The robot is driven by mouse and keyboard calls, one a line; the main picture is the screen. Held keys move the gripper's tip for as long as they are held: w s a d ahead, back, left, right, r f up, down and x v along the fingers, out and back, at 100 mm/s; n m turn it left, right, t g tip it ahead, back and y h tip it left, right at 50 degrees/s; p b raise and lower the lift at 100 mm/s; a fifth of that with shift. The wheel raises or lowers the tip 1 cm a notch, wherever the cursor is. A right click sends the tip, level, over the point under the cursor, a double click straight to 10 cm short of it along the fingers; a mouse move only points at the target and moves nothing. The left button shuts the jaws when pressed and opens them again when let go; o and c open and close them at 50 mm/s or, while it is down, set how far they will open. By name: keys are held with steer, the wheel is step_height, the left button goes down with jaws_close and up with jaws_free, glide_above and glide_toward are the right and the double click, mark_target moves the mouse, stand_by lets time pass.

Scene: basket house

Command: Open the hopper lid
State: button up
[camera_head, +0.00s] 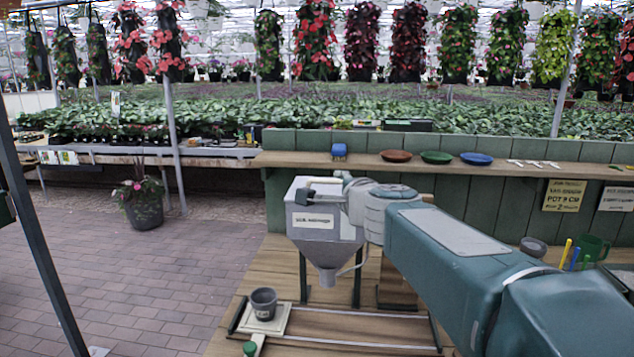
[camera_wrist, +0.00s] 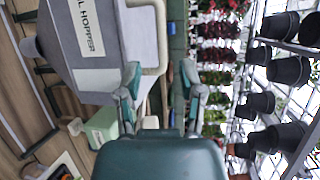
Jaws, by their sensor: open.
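The grey hopper (camera_head: 318,222) stands on legs on the wooden bench in the head view, with a white label on its front and a funnel below. Its top looks closed; my arm and gripper hide part of it. My gripper (camera_head: 326,188) is at the upper front of the hopper, open. In the wrist view, which is turned sideways, the hopper (camera_wrist: 60,45) fills the upper left. A beige bent bar (camera_wrist: 160,35) lies by its top edge, just ahead of my open gripper (camera_wrist: 160,75). I cannot tell whether the fingers touch it.
A grey pot (camera_head: 263,303) stands on a small plate below left of the hopper. A green panel and shelf (camera_head: 460,160) with coloured saucers stand behind. A green mug (camera_head: 594,248) and pens are at the right. The brick floor at left is mostly clear.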

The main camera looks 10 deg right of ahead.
mark_target(330, 183)
steer(key=w, duration=0.4)
steer(key=w+f, duration=0.1)
steer(key=w, duration=0.1)
steer(key=shift+w+a+f, duration=0.1)
steer(key=shift+w+a, duration=0.1)
steer(key=shift+a, duration=0.2)
jaws_close()
